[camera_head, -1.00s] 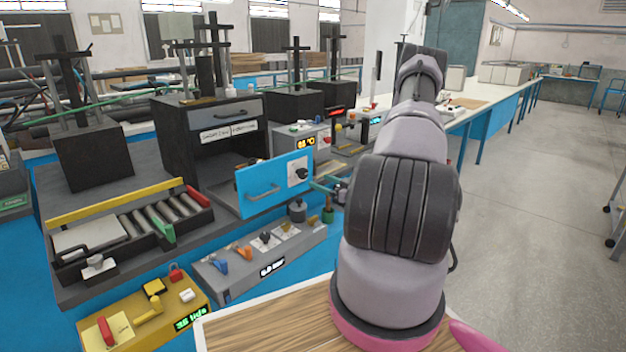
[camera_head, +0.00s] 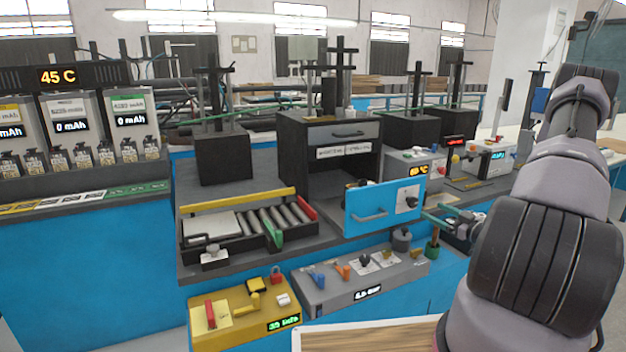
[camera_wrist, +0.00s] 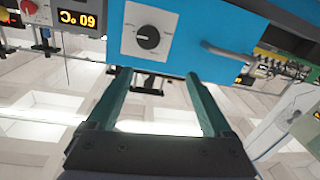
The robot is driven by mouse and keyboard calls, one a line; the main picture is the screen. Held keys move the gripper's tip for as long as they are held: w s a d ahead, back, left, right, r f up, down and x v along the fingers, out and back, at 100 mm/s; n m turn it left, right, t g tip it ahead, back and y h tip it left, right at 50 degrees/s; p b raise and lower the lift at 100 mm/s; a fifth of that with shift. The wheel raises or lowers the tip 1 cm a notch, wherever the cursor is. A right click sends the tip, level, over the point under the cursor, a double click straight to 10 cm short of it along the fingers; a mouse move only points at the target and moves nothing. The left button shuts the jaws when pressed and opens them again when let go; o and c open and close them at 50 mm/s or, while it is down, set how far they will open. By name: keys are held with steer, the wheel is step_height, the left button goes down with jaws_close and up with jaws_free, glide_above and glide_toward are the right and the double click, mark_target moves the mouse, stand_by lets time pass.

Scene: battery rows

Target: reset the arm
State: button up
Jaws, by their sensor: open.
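My arm (camera_head: 550,250) rises at the right of the head view and bends down behind itself towards the bench. My gripper (camera_head: 434,212) is partly hidden behind the arm, its teal fingers by the right edge of the blue door (camera_head: 360,211). In the wrist view my gripper (camera_wrist: 155,76) has its two teal fingers wide apart with nothing held between them. The blue door (camera_wrist: 188,45), with its white dial plate (camera_wrist: 148,35) and handle, shows upside down just beyond the fingertips. I cannot tell whether they touch it.
The door hangs open on a dark cabinet (camera_head: 300,150). A roller tray (camera_head: 200,252), a yellow panel (camera_head: 235,325) and a grey valve box (camera_head: 340,291) stand in front. A rack with a 45 C display (camera_head: 92,76) stands left. A wood-topped board (camera_head: 370,338) is at the bottom.

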steer(key=s+a+r+n+g+y, duration=0.3)
steer(key=a+r+n+g, duration=0.3)
steer(key=a+r+n, duration=0.5)
steer(key=s+a+r+n+g+y, duration=0.25)
steer(key=a+r+n+g, duration=0.35)
steer(key=n, duration=0.9)
steer(key=s+a+r+n+t+h, duration=0.1)
steer(key=s+r+n+h, duration=0.4)
steer(key=n, duration=1.2)
steer(key=s+a+r+n+t+h, duration=0.1)
steer(key=s+r+n+h, duration=0.5)
steer(key=s+r+n, duration=0.7)
steer(key=s+a+n, duration=0.1)
steer(key=s+n, duration=0.1)
steer(key=n, duration=0.3)
steer(key=shift+s+a+r+t, duration=0.2)
steer(key=shift+s+a+t, duration=0.05)
steer(key=shift+a+t, duration=0.15)
